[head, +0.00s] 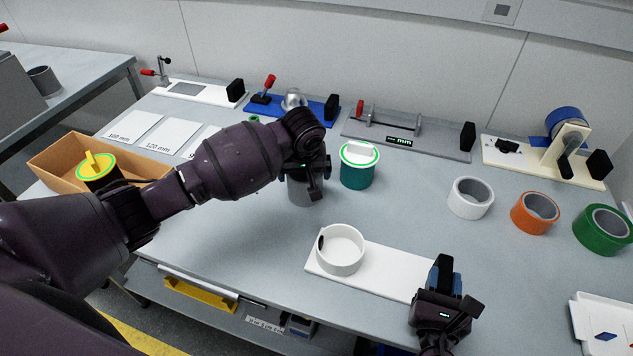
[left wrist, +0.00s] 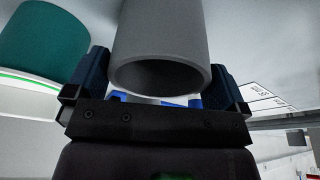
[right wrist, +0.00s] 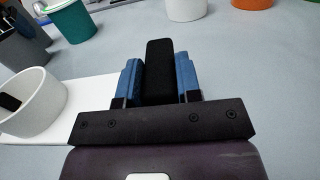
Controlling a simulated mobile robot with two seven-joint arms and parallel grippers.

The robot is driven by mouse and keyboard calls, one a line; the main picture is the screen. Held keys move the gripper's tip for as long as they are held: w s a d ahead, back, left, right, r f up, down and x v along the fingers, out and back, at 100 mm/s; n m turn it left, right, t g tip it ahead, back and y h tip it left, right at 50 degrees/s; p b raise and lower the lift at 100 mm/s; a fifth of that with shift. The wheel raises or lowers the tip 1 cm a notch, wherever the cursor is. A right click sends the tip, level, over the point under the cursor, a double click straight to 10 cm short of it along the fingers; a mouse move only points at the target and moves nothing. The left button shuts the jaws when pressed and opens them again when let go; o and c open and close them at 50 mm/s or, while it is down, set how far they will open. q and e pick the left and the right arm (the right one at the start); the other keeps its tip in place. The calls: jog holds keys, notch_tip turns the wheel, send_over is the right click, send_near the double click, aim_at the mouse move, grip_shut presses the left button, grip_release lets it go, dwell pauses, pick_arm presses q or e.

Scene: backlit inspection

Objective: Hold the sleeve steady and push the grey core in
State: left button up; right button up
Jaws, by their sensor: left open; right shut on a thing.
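The grey core (head: 304,192) is a hollow grey cylinder standing upright on the table. My left gripper (head: 308,172) is over it, and in the left wrist view the core (left wrist: 160,45) sits between the open fingers (left wrist: 160,88). The sleeve (head: 341,250) is a short white ring on a white base plate (head: 385,272); a dark spot shows on its wall. It also shows in the right wrist view (right wrist: 30,105). My right gripper (head: 441,290) is shut on a black block (right wrist: 158,72) at the plate's right end.
A teal cylinder with a white top (head: 358,168) stands close right of the core. White (head: 470,198), orange (head: 535,213) and green (head: 603,230) rolls stand at the right. Fixtures line the back. A cardboard box (head: 60,160) is at the left.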

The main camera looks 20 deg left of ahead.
pick_arm(q)
jog(key=shift+x, duration=0.95)
jog(key=c, duration=0.7)
notch_tip(320, 180, up, 10)
jog(key=shift+a+f, duration=0.5)
jog(key=shift+f, duration=1.1)
jog(key=shift+a+f, duration=0.5)
jog(key=shift+f, duration=1.1)
jog(key=shift+a+f, duration=0.5)
jog(key=shift+f, duration=1.1)
